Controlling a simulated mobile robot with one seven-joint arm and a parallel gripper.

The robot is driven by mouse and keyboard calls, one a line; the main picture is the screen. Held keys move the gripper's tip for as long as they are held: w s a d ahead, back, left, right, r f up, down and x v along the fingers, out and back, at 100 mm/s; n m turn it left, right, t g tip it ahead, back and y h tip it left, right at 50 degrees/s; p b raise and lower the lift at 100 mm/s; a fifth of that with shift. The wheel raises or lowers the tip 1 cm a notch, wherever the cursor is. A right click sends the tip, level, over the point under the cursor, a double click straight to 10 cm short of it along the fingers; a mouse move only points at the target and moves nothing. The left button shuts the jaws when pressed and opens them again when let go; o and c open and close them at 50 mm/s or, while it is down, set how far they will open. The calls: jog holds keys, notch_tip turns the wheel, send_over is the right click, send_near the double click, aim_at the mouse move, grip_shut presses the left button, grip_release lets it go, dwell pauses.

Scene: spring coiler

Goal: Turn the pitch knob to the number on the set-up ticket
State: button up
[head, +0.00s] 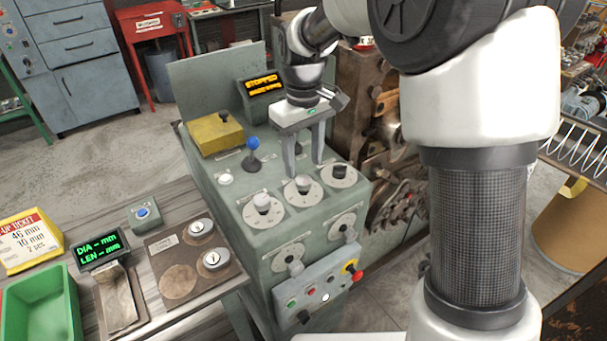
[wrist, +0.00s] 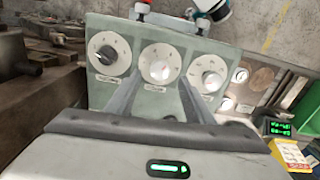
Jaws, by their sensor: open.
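The set-up ticket (head: 30,241) stands at the left; it reads 46 mm, 10 mm and 2 sec. A row of three dial knobs is on the green console top: a pale left knob (head: 263,203), a pale middle knob (head: 303,184) and a black right knob (head: 340,171). Their labels are too small to read, so I cannot tell which is pitch. My gripper (head: 304,168) is open and points down over the middle knob. In the wrist view, my gripper (wrist: 160,78) has its fingertips either side of the middle knob (wrist: 160,69); contact is unclear.
Two more dials (head: 296,265) and a button panel (head: 320,290) are on the console front. A blue-topped lever (head: 252,143) and a yellow block (head: 215,133) stand behind the knobs. A display (head: 262,85) reads STOPPED. A green bin (head: 45,308) is at left.

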aim_at(304, 180)
jog(key=shift+f, duration=2.4)
jog(key=c, duration=1)
